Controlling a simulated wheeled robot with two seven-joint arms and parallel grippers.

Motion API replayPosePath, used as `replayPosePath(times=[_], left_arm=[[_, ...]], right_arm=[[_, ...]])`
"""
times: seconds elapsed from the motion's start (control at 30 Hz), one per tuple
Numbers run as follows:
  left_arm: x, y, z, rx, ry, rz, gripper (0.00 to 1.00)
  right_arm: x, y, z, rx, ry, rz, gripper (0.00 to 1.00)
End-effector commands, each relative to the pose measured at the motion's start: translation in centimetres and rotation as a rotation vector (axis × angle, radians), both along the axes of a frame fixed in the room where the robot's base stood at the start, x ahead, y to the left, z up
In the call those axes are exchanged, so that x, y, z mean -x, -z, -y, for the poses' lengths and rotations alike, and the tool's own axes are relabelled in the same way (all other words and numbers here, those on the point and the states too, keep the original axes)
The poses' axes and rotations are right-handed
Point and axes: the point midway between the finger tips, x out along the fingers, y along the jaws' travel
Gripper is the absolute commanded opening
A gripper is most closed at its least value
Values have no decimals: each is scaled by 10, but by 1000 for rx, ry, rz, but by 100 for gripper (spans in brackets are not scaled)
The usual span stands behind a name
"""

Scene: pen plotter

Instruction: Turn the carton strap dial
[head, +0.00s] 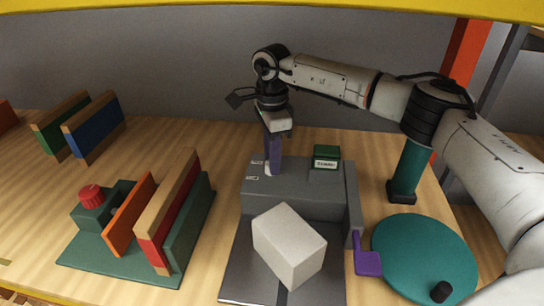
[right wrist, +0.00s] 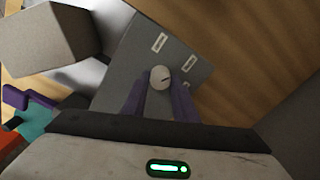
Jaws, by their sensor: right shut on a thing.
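The dial (right wrist: 161,77) is a small round pale knob with a dark mark, on top of the grey machine (head: 300,192). In the head view it is mostly hidden by my fingers. My right gripper (head: 272,165) points down at the machine's top left, its purple fingers shut on the dial. In the right wrist view the two purple fingers (right wrist: 161,88) reach the dial from either side. Pale label plates (right wrist: 159,42) lie beside the dial. A white carton (head: 289,245) sits tilted on the machine's lower bed. My left gripper is not in view.
A green display box (head: 326,157) stands on the machine's top, right of my gripper. A purple lever (head: 367,262) and a teal turntable (head: 424,256) are to the right. A green fixture with orange and red boards (head: 130,215) stands left. Bare wood lies behind.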

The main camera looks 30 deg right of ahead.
Motion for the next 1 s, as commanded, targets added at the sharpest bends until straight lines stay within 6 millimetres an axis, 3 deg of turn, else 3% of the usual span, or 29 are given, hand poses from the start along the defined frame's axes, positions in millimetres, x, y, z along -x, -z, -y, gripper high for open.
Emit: replayPosePath(times=[0.5,0.53,0.63,1.0], left_arm=[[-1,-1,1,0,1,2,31],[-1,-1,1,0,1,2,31],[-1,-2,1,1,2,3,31],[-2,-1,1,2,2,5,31]], right_arm=[[-1,-1,-1,-4,-20,3,4],[-1,-1,-1,-4,-20,3,29],[-1,-1,-1,-4,-20,3,45],[-1,-6,-1,-2,-19,2,45]])
